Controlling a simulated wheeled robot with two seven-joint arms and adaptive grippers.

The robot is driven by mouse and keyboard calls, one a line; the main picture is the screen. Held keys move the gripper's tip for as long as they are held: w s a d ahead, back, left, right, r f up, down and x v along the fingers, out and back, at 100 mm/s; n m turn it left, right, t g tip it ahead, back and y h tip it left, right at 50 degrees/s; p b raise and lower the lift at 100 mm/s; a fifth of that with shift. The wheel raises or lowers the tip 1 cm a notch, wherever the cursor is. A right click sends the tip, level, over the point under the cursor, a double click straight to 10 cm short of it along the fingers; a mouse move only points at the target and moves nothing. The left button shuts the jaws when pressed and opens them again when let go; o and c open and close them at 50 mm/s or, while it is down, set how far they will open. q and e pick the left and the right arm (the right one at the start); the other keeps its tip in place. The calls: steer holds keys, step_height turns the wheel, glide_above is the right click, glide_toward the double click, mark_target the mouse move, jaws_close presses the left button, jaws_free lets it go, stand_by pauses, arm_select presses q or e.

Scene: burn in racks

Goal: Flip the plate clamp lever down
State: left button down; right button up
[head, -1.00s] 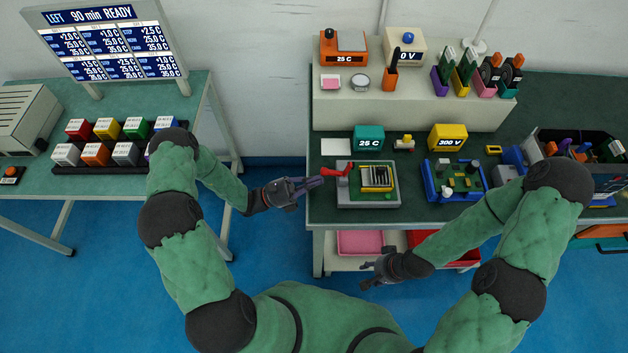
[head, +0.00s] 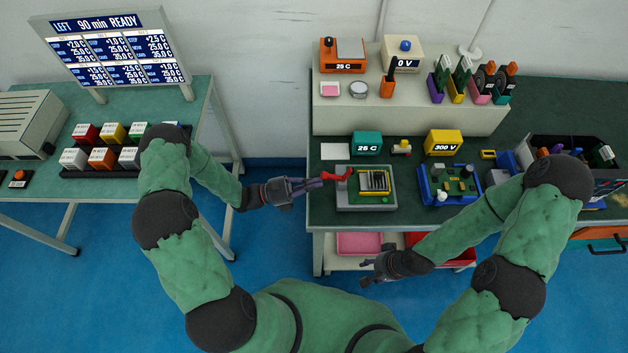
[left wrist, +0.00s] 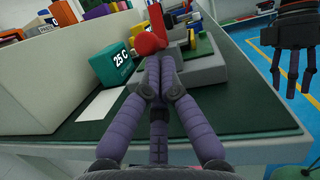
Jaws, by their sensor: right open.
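In the left wrist view the lever (left wrist: 152,38) stands just beyond the fingertips. My left gripper (head: 318,183) has its purple fingers drawn together, pointing right at the lever's outer end. The tips look very close to it; contact is unclear. The left wrist view shows these fingers (left wrist: 159,62) with nothing visible between them. My right gripper (head: 367,272) is open and empty, low in front of the bench.
A teal 25 C box (head: 366,143) and a white card (head: 335,151) lie behind the fixture. A blue board fixture (head: 430,199) stands to its right. A cream shelf (head: 405,118) runs along the back. The floor gap left of the bench is clear.

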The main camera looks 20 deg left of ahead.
mark_target(325, 178)
arm_select(q)
steer(key=r+g+y+p, duration=0.1)
steer(key=r+y+p, duration=0.1)
steer(key=p, duration=0.2)
steer(key=d+r+g+y+p, duration=0.1)
steer(key=r+y+p, duration=0.1)
steer(key=p, duration=0.3)
steer(key=d+r+m+g+y+p, duration=0.1)
steer(key=r+y+p, duration=0.1)
steer(key=p, duration=0.3)
steer(key=shift+w+r+y, duration=0.3)
steer(key=shift+y, duration=0.5)
steer(key=shift+w+d+r+g+y+p, duration=0.1)
steer(key=shift+d+r+g+y+p, duration=0.15)
steer(key=shift+d+y+p, duration=0.25)
steer(key=shift+w+d+r+g+y+p, duration=0.1)
steer(key=shift+d+g+y+p, duration=0.15)
steer(key=shift+y, duration=0.35)
steer(key=shift+s+a+f, duration=0.1)
steer(key=shift+f, duration=0.1)
steer(key=shift+a, duration=0.1)
steer(key=shift+r+p, duration=0.4)
steer(key=shift+r, duration=0.4)
